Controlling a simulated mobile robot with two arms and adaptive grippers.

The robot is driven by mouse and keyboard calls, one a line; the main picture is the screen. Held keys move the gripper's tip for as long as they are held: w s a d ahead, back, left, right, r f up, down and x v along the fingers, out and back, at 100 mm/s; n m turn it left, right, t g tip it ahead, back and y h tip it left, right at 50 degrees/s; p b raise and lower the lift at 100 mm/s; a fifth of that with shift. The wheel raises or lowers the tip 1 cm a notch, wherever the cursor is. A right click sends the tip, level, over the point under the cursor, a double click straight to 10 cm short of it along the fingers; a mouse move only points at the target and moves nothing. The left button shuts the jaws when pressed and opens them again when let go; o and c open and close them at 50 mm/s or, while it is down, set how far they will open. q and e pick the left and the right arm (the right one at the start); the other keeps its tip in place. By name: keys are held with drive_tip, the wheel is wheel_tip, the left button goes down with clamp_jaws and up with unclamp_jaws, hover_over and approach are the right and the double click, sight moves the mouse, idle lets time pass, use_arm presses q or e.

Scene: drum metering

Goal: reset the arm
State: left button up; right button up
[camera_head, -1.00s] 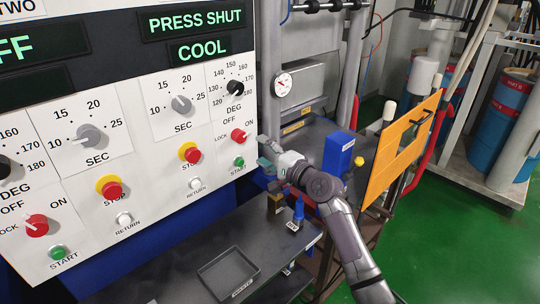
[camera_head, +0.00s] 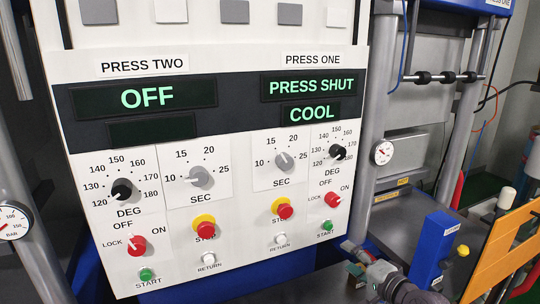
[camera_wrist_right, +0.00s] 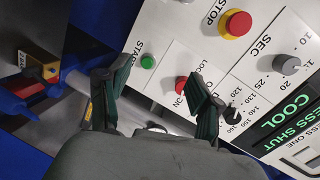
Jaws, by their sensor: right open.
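My right gripper (camera_head: 352,260) is at the lower right of the head view, just below and right of the press one side's green START button (camera_head: 327,226). In the right wrist view its two fingers (camera_wrist_right: 160,78) are apart with nothing between them. Behind them the panel shows the green button (camera_wrist_right: 148,62) and the red knob (camera_wrist_right: 181,85); I see no contact. My left gripper is not in view. The control panel (camera_head: 225,150) reads OFF under PRESS TWO, and PRESS SHUT and COOL under PRESS ONE.
A blue block (camera_head: 432,250) and an orange panel (camera_head: 503,248) stand to the right of my right arm. A gauge (camera_head: 382,152) is on the machine right of the panel, and another gauge (camera_head: 12,222) is at the far left. Green floor (camera_head: 485,188) shows at the right.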

drive_tip(key=s+a+f+n+g+h, duration=0.1)
drive_tip(key=s+a+f+n+g, duration=0.35)
drive_tip(key=s+f, duration=0.5)
drive_tip(key=s+d+f+n+g+h, duration=0.1)
drive_tip(key=s+f+n+g+h, duration=0.25)
drive_tip(key=s, duration=1.05)
drive_tip(key=s+d+f+n+g+h, duration=0.1)
drive_tip(key=s+f+n+g+h, duration=0.25)
drive_tip(key=s, duration=0.95)
wheel_tip(320, 180, down, 28)
drive_tip(key=n+y+b, duration=0.2)
drive_tip(key=s+d+f+g+b, duration=0.2)
drive_tip(key=s+f, duration=1.6)
drive_tip(key=f, duration=0.1)
drive_tip(key=shift+d, duration=0.35)
